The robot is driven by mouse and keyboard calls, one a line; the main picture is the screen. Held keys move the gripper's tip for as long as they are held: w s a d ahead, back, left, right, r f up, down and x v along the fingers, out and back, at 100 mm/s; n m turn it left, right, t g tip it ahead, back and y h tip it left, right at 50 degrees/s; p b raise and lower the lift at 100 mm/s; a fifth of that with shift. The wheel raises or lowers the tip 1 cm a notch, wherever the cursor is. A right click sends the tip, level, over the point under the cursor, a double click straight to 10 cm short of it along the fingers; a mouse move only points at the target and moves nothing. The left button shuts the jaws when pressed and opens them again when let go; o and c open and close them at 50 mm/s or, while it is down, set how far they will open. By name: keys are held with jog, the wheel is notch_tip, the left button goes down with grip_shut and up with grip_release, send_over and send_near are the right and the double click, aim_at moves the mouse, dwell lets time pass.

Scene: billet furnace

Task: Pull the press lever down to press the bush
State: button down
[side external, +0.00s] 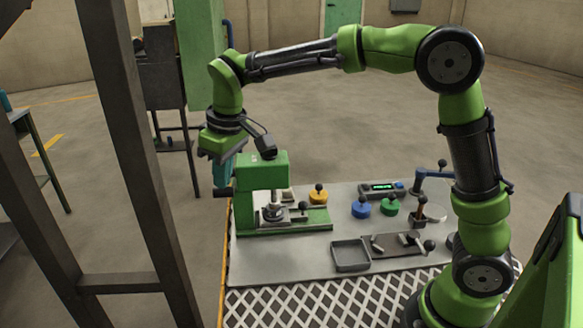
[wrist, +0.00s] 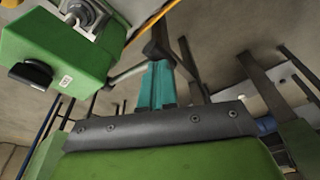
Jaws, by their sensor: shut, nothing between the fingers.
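The green press (side external: 262,172) stands at the left end of the grey worktop. Its body also shows at upper left in the wrist view (wrist: 62,45). A grey lever rod (wrist: 128,74) runs out from the press towards my fingertips, and a dark lever handle (side external: 223,192) sticks out left of the press. My gripper (side external: 221,180) points down beside the press with its teal fingers shut and empty. The fingertips (wrist: 158,64) are close to the lever; I cannot tell whether they touch it. A small metal piece, perhaps the bush (side external: 273,211), sits under the press head.
Yellow (side external: 318,196), blue (side external: 361,208) and green (side external: 390,205) knobbed pieces stand right of the press. A grey tray (side external: 351,268) lies at the front. A dark post (side external: 125,130) rises in the left foreground.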

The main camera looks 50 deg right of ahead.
aim_at(225, 192)
jog(key=shift+s+f, duration=0.1)
jog(key=shift+f, duration=0.5)
dwell(0.3)
jog(key=shift+f, duration=0.25)
jog(key=shift+s+a+f, duration=0.1)
jog(key=shift+f, duration=0.35)
dwell(0.6)
jog(key=shift+f, duration=0.7)
dwell(0.5)
jog(key=shift+f, duration=0.3)
dwell(0.5)
